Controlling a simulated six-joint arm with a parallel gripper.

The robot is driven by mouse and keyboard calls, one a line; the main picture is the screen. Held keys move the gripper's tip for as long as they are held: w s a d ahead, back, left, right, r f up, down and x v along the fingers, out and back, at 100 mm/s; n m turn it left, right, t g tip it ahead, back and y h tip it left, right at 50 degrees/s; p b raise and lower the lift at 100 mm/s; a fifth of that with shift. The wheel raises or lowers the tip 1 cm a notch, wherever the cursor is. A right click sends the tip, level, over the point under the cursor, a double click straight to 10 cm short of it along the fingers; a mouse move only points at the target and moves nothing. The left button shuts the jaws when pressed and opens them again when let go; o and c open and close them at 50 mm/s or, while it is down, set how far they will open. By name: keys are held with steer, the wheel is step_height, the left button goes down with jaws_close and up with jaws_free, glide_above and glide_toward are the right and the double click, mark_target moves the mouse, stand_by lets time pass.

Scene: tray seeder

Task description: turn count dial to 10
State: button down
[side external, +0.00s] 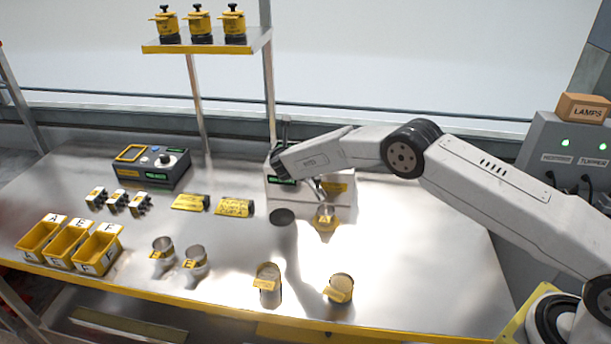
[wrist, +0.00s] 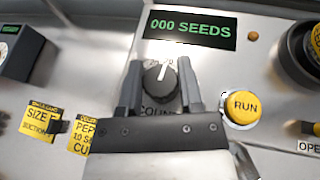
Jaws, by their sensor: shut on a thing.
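The count dial (wrist: 158,88), a dark round knob, sits below the display in the wrist view. Its white pointer mark points up and slightly right. The lettering under it is partly covered by my gripper. My gripper (wrist: 161,73) is shut on the dial, one finger on each side. The green-lettered display (wrist: 192,30) reads 000 SEEDS. In the side external view the seeder (side external: 345,182) is a pale box at the back of the bench. My arm hides much of it, and the dial cannot be made out there.
A yellow RUN button (wrist: 242,106) lies close to the right of my gripper. Yellow packets (side external: 235,206) lie left of the seeder. Yellow bins (side external: 97,248) stand at the left. A shelf (side external: 205,43) with jars is above.

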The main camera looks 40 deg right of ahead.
steer(key=shift+n+t+y, duration=0.4)
steer(key=shift+n+y, duration=0.3)
steer(key=shift+y, duration=0.1)
steer(key=shift+c, duration=1.3)
jaws_free()
steer(key=shift+s, duration=0.1)
steer(key=v, duration=0.7)
steer(key=shift+s+a, duration=0.15)
steer(key=shift+s, duration=0.1)
steer(key=shift+r, duration=0.2)
